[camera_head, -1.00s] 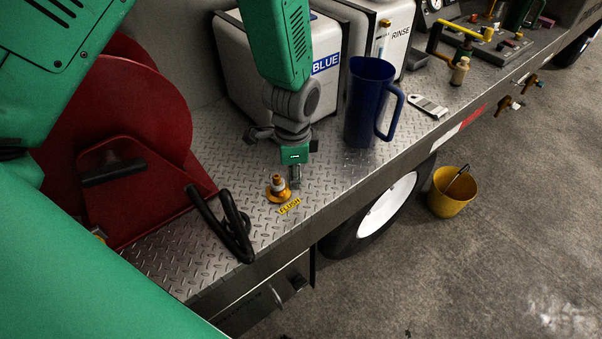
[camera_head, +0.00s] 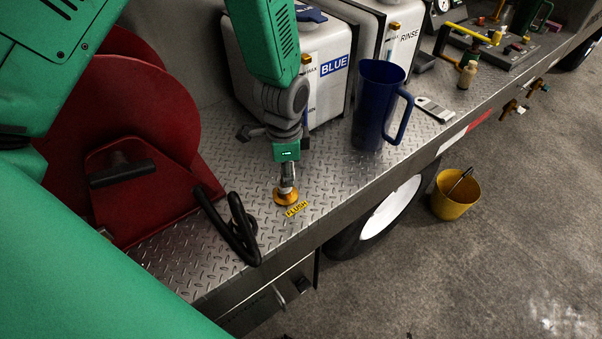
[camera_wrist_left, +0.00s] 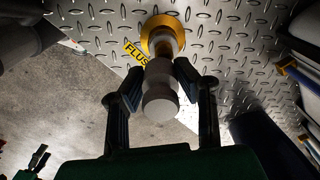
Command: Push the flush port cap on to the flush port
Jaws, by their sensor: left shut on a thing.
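The flush port (camera_head: 285,197) has a yellow-orange round base on the metal deck, beside the yellow FLUSH label (camera_head: 296,209). My left gripper (camera_head: 287,171) is directly above the port. In the left wrist view its two dark fingers (camera_wrist_left: 159,82) are shut on a pale grey cylindrical piece, the flush port cap (camera_wrist_left: 160,104). The cap is lined up with the port (camera_wrist_left: 161,24) and seems to meet its top; I cannot tell how far it is seated. The fingers hide part of the joint. My right gripper is not in view.
A blue jug (camera_head: 377,105) stands right of my left arm, with white tanks (camera_head: 325,90) behind. A red reel (camera_head: 140,120) and bent black tubes (camera_head: 237,238) are on the left. A yellow bucket (camera_head: 455,197) is on the ground beyond the deck edge.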

